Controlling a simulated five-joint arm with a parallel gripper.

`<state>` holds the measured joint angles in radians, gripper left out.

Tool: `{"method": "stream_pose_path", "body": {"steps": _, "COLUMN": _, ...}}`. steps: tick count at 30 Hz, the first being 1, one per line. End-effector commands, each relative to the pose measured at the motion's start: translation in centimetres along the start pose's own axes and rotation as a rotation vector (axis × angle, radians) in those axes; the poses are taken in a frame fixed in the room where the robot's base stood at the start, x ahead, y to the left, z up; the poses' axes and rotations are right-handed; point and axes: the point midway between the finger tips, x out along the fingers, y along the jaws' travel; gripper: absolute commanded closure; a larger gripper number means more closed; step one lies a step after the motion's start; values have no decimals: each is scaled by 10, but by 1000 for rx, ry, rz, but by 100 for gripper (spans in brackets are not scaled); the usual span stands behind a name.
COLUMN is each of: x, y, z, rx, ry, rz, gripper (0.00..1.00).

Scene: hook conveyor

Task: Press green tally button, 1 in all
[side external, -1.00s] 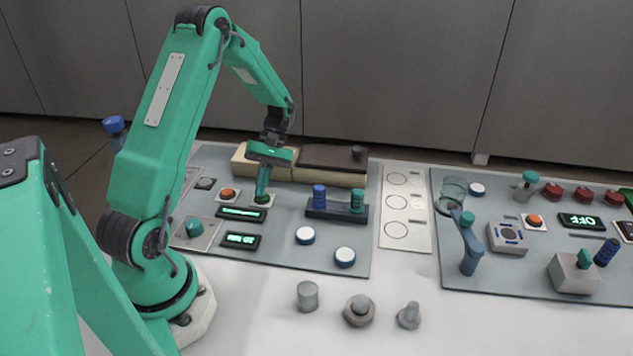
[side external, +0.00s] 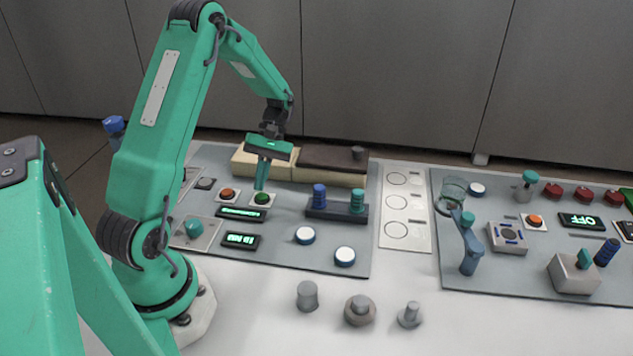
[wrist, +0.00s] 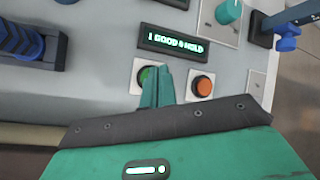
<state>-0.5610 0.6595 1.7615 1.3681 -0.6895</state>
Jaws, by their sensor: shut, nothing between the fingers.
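The green tally button (side external: 263,198) is a round green cap on a pale square plate. In the wrist view it (wrist: 147,78) is partly hidden behind my fingers. My gripper (side external: 262,187) is shut and empty, pointing down, with its tips just above the green button and seemingly apart from it. In the wrist view my fingertips (wrist: 158,72) overlap the button's right side. The tally display (wrist: 174,43) beside the button appears to read "1 GOOD 0 HOLD".
An orange button (wrist: 201,87) sits close beside the green one. A second lit display (side external: 240,240), a block with blue and green knobs (side external: 337,208) and white round buttons (side external: 305,235) are on the same panel. Cream and brown boxes (side external: 333,165) stand behind.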

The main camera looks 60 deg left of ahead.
Motion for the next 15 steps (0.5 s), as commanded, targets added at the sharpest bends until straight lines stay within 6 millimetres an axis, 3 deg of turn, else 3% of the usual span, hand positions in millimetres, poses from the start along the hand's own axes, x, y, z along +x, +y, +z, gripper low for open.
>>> {"method": "stream_pose_path", "body": {"steps": 15, "x": -29, "y": -14, "z": 17, "rx": 0, "ry": 2, "rz": 2, "gripper": 100}}
